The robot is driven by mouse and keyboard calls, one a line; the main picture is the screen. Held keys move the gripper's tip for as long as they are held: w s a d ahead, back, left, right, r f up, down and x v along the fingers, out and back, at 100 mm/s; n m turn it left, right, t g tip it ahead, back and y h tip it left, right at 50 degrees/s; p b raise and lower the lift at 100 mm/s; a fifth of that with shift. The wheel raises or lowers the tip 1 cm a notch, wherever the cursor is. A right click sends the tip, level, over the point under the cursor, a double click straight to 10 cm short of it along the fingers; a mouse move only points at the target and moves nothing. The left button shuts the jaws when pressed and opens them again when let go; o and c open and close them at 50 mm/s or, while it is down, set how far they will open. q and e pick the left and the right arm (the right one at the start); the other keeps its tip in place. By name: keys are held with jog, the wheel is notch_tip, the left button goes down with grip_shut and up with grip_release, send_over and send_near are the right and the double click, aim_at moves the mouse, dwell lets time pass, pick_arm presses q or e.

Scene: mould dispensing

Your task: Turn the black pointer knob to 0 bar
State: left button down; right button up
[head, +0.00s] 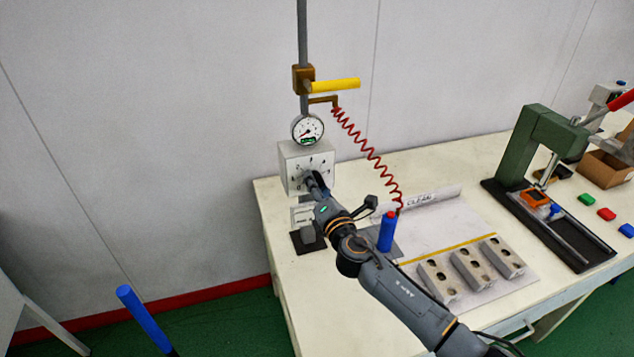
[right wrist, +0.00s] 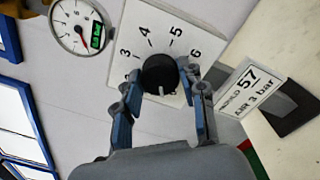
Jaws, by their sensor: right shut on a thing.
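The black pointer knob (right wrist: 160,74) sits on a white dial plate (right wrist: 150,30) with the numbers 3 to 6 showing around it. Its white mark points toward the bottom of the right wrist view; the scale there is hidden. My right gripper (right wrist: 162,80) is shut on the knob, one finger on each side. In the head view, my right gripper (head: 316,184) covers the knob on the grey box (head: 291,168). The round pressure gauge (head: 307,129) is above the box; it also shows in the right wrist view (right wrist: 72,25). My left gripper is out of view.
A card reading 57 and AIR 3 bar (right wrist: 248,88) is beside the dial. A yellow lever (head: 335,85) and coiled red hose (head: 370,152) are above the table. A blue bottle (head: 386,232), grey mould blocks (head: 470,268) and green press (head: 545,140) stand to the right.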

jog(key=shift+f+n+p, duration=0.1)
jog(key=shift+n+p, duration=0.3)
jog(key=shift+n, duration=1.3)
jog(key=o, duration=1.2)
jog(key=shift+c, duration=0.2)
jog(key=v, duration=1.2)
